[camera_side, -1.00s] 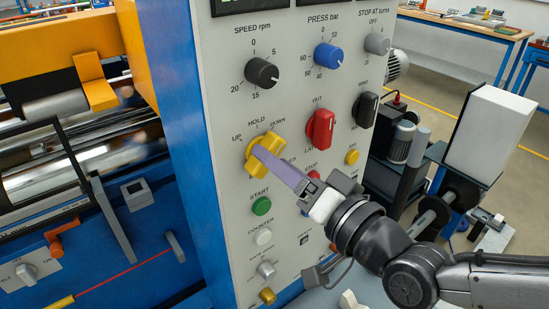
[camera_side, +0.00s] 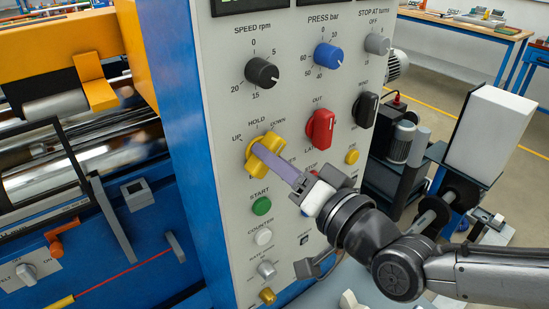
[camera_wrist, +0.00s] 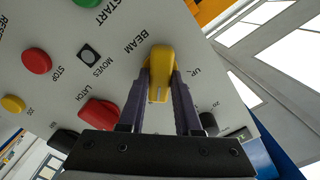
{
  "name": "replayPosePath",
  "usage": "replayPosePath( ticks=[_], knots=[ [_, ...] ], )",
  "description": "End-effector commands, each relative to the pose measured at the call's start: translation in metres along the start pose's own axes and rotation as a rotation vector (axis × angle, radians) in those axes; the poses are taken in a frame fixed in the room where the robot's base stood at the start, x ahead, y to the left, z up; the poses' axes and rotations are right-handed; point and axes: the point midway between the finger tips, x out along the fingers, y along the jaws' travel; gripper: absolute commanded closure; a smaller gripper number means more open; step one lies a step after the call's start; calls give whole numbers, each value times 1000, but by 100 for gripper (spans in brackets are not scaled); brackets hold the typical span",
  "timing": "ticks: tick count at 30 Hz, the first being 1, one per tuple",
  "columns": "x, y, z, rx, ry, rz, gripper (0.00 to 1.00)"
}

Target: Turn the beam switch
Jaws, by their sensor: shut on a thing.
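The beam switch (camera_side: 273,141) is a yellow knob with a raised grip, on the grey control panel under the labels UP, HOLD and DOWN. It also shows in the wrist view (camera_wrist: 160,70), with the word BEAM beside it. My gripper (camera_wrist: 161,84) has one purple finger on each side of the yellow grip and is shut on it. In the side view, my gripper (camera_side: 262,152) reaches the knob from the lower right, and a finger hides part of it. I cannot tell exactly which label the knob points to.
A red knob (camera_side: 320,129) and a black knob (camera_side: 365,109) sit to the right on the panel. The green START button (camera_side: 262,206) and white counter button (camera_side: 263,237) are below. A blue knob (camera_side: 328,56) and a black speed knob (camera_side: 262,72) are above.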

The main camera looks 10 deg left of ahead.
Motion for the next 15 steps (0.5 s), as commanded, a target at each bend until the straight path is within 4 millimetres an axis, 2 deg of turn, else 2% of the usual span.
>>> replayPosePath(
  ticks=[8,15],
  knots=[
    [0,0,0,-42,0,1,100],
    [0,0,0,-184,-1,1,100]
  ],
)
